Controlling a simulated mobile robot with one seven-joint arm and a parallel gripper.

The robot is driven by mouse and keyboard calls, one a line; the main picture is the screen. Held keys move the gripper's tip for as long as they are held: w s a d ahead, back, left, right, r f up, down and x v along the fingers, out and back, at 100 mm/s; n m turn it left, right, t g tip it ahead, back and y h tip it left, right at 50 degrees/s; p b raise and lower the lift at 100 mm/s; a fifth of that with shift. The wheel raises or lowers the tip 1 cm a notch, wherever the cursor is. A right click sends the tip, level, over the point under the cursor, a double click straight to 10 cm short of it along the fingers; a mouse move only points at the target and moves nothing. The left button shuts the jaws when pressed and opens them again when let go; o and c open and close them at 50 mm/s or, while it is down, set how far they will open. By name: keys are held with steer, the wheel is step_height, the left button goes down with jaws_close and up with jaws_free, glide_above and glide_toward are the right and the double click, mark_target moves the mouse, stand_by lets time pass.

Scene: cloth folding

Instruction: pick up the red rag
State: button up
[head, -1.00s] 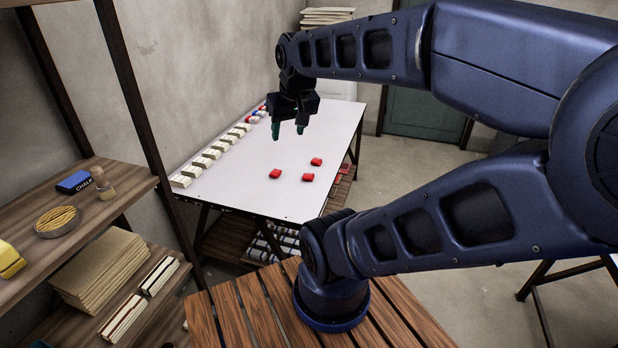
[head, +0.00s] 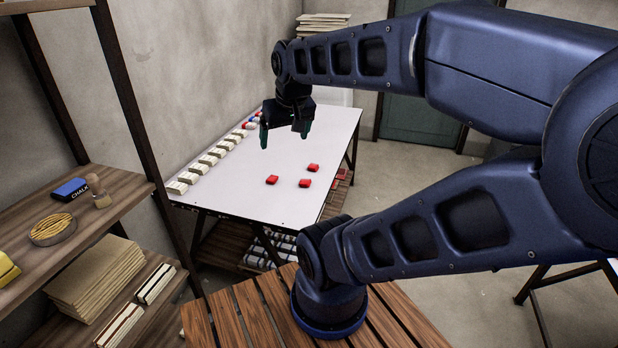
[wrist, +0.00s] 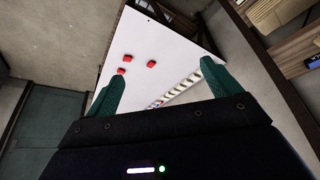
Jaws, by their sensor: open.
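Three small red folded cloths lie on the white table (head: 236,200): a left one (head: 272,180), a front right one (head: 305,183) and a back right one (head: 313,167). I cannot tell which of them is the red rag. They also show in the wrist view, at the upper left of the tabletop (wrist: 152,62). My gripper (head: 285,139) hangs above the table, behind and apart from the red cloths. Its green fingers are wide apart with nothing between them. The wrist view shows both fingertips (wrist: 163,72) over the table.
A row of pale folded cloths (head: 200,169) lines the table's left edge, with blue and red items at its far end. A wooden shelf (head: 125,195) with a chalk box (head: 69,189) stands at left. The table's middle is mostly clear.

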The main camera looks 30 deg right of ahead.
steer(key=n+g, duration=0.5)
steer(key=n, duration=0.5)
glide_above(305, 180)
step_height(305, 180, down, 36)
steer(key=f, duration=0.5)
steer(key=shift+s+a+f, duration=0.2)
steer(key=shift+a+f, duration=0.05)
steer(key=shift+a, duration=0.1)
steer(key=shift+w+d+f, duration=0.1)
steer(key=shift+d+f, duration=0.1)
steer(key=shift+f, duration=1.15)
steer(key=shift+w+d+f, duration=0.1)
steer(key=shift+d+f, duration=0.1)
steer(key=shift+f, duration=1.15)
steer(key=c, duration=1.1)
